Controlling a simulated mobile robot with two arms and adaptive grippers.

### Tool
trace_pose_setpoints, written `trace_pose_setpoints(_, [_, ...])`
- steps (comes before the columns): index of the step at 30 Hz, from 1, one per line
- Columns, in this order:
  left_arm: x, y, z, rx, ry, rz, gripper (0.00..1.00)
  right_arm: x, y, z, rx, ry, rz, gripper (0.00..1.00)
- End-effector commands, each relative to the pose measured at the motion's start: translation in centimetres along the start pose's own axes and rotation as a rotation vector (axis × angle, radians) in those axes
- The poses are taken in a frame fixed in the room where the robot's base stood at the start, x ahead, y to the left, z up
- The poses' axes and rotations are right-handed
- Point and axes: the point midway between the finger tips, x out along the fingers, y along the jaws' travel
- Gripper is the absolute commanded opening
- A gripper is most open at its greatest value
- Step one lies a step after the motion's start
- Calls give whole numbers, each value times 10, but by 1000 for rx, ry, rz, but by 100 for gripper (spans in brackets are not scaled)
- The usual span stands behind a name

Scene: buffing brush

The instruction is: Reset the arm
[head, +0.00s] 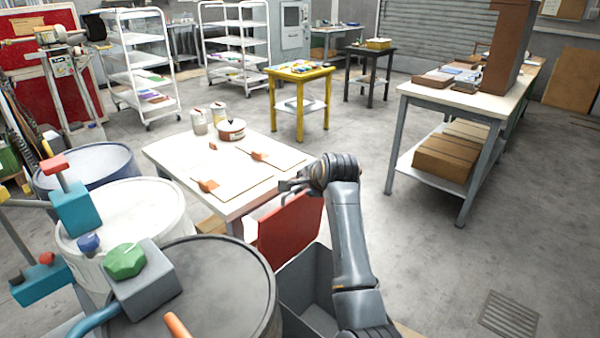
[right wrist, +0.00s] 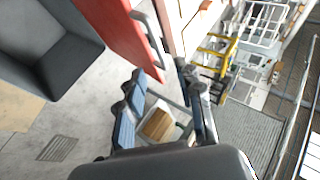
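My right arm (head: 350,245) reaches up from the lower right in the head view. My right gripper (head: 292,184) is at the right front edge of the white-topped table (head: 178,157), above a red panel (head: 291,226). In the right wrist view, the right gripper (right wrist: 165,98) has its two fingers spread apart with nothing between them. The red panel, with a grey handle (right wrist: 148,36), shows just beyond the fingers there. I cannot tell whether the gripper touches the table. My left gripper is not in view.
Two orange-brown brushes (head: 208,185) (head: 259,156) lie on boards on the table, with a round tin (head: 231,130) behind. A grey bin (head: 311,290) stands open beside my arm. Drums (head: 215,295) crowd the left. A workbench (head: 462,98) stands right; the floor between is clear.

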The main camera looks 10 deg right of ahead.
Motion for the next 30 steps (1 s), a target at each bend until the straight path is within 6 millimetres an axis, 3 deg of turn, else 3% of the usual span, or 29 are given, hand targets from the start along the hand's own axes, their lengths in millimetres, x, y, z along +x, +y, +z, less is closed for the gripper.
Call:
trace_pose_setpoints(2, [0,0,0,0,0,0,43,2,16,1,-18,2,17,36])
trace_pose_setpoints(5, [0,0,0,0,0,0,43,4,56,4,-76,4,58,36])
trace_pose_setpoints(10, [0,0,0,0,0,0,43,-6,156,18,-255,-11,161,36])
trace_pose_setpoints(14, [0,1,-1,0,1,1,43,-27,226,37,-413,-46,232,36])
trace_pose_setpoints(21, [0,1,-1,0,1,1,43,-91,339,82,-723,-168,341,36])
trace_pose_setpoints(24, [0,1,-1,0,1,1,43,-123,374,102,-848,-233,368,36])
trace_pose_setpoints(30, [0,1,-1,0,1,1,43,-175,414,131,-1025,-345,385,36])
